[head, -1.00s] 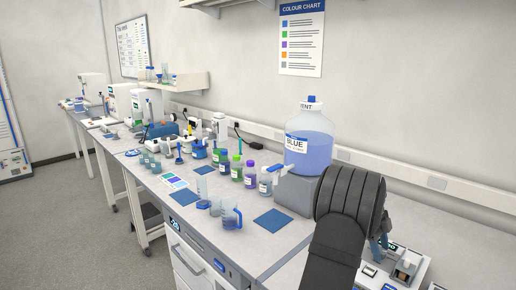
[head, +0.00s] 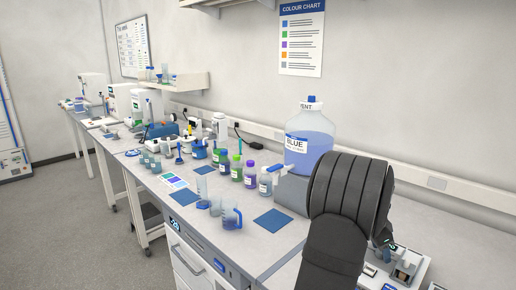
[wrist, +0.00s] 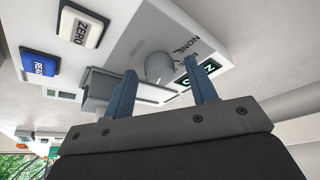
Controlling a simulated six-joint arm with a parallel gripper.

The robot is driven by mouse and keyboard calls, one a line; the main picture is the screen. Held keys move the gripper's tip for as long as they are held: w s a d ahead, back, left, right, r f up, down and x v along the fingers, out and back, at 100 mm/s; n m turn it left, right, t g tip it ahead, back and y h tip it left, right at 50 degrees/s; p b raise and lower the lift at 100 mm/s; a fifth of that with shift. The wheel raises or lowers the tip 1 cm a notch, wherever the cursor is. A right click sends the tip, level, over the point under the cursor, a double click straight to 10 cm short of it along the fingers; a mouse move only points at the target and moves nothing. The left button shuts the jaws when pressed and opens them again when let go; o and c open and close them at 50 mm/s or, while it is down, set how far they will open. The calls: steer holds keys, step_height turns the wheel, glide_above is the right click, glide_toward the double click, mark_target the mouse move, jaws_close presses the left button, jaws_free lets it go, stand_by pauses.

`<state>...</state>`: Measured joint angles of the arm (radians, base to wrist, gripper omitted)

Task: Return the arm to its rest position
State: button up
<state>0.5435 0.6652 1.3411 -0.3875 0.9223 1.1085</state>
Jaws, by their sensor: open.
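My arm (head: 338,225) rises dark in the right foreground of the head view, and its bulk hides most of my gripper there. In the wrist view my gripper (wrist: 165,92) shows two blue fingers standing apart with nothing held between them. Beyond the fingers is a white instrument (wrist: 125,45) with a ZERO button, a blue READ button, a grey knob and a small green display. The knob shows between the fingers. I cannot tell whether the fingers touch the instrument.
A large bottle of blue liquid (head: 309,145) stands left of my arm. Several small capped bottles (head: 237,168), a beaker (head: 231,217) and blue mats (head: 273,223) are further left. White devices (head: 406,266) sit right of my arm. A wall rail (head: 437,183) runs behind.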

steer(key=shift+s+n+t+y, duration=0.1)
steer(key=shift+n+t+y, duration=0.35)
steer(key=shift+n, duration=1.15)
steer(key=shift+h, duration=0.25)
